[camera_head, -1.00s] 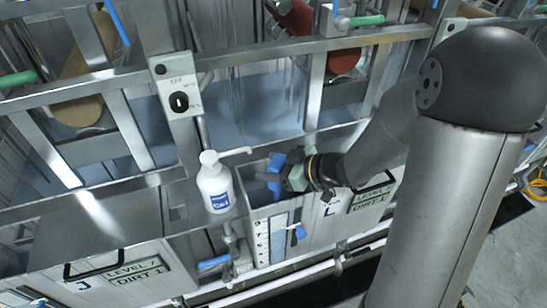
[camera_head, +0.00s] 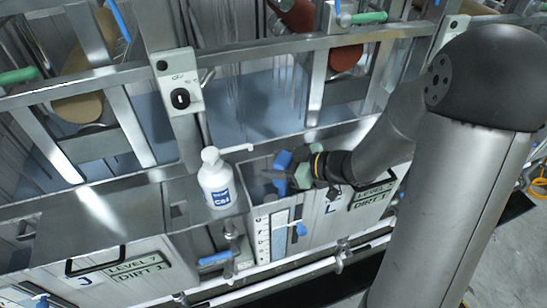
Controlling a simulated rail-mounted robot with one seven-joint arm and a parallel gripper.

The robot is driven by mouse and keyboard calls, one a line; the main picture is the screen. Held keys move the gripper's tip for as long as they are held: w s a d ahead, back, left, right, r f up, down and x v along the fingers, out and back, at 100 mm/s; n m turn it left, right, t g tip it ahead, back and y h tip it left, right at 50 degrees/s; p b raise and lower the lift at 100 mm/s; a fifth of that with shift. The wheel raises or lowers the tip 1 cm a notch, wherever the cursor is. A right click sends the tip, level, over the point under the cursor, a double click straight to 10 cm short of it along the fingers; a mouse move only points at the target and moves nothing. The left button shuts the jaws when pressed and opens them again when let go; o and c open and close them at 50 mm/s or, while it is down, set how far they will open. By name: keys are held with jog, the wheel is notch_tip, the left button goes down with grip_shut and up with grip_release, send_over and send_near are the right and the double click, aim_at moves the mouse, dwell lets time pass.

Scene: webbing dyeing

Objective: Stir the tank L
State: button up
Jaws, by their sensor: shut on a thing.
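Tank L (camera_head: 316,222), a metal tank marked with an L, stands at the centre with a level gauge on its front and an open top. My gripper (camera_head: 278,175) is over the opening at its left part, with the wrist reaching in from the right. It is shut on a blue tool (camera_head: 282,160), whose blue part shows above and below the fingers. The tool's lower end is hidden inside the tank, so I cannot tell how deep it reaches.
A white bottle with a blue label (camera_head: 215,180) stands on the metal top just left of the opening. A control box with a black knob (camera_head: 180,93) hangs on the frame behind. Metal rails cross above. Blue-handled valves (camera_head: 215,259) sit below the front.

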jog(key=shift+d, duration=0.25)
